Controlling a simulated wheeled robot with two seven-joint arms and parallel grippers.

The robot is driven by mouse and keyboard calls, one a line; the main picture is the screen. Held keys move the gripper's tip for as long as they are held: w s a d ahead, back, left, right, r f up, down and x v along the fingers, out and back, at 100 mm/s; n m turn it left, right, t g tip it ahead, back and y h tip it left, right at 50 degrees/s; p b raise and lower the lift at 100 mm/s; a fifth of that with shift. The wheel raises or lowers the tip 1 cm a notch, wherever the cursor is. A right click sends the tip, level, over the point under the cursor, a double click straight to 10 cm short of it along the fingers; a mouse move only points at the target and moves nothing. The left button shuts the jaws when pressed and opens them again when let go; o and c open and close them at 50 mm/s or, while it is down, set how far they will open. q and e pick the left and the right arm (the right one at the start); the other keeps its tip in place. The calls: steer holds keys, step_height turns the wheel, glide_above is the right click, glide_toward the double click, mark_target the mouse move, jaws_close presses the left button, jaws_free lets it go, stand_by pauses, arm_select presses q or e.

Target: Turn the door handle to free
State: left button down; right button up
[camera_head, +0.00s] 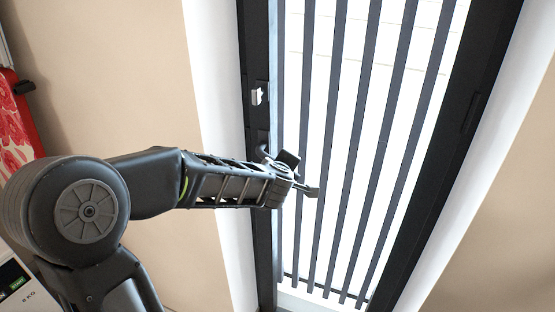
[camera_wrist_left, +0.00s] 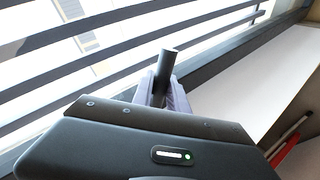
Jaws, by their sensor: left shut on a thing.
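The door (camera_head: 358,140) has a dark frame and dark slats over bright glass. Its dark handle (camera_head: 264,152) is partly hidden by my left gripper (camera_head: 303,176) in the head view. In the left wrist view the handle (camera_wrist_left: 168,62) is a dark round bar standing up between the fingers of my left gripper (camera_wrist_left: 162,88). My left gripper is shut on the handle. The handle's base and exact angle are hidden. My right gripper is in neither view.
A small light latch plate (camera_head: 257,96) sits on the door frame above the handle. White jambs and beige walls (camera_head: 120,80) flank the door. A red thing (camera_head: 18,120) stands at the far left, and a red bar (camera_wrist_left: 290,145) shows in the left wrist view.

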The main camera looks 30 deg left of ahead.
arm_select(q)
steer(key=shift+d+r+n+h+p, duration=0.25)
steer(key=shift+r+n+h+p, duration=0.55)
steer(key=shift+r+p, duration=0.2)
steer(key=shift+d+r+n+h+p, duration=0.1)
steer(key=shift+r+n+h+p, duration=0.4)
steer(key=shift+r+n+h, duration=0.25)
steer(key=shift+w, duration=0.1)
steer(key=c, duration=1.6)
jaws_free()
steer(key=p+v, duration=0.3)
steer(key=v, duration=0.4)
steer(key=shift+s+r+p, duration=0.1)
steer(key=shift+s+p, duration=0.25)
steer(key=shift+s, duration=0.1)
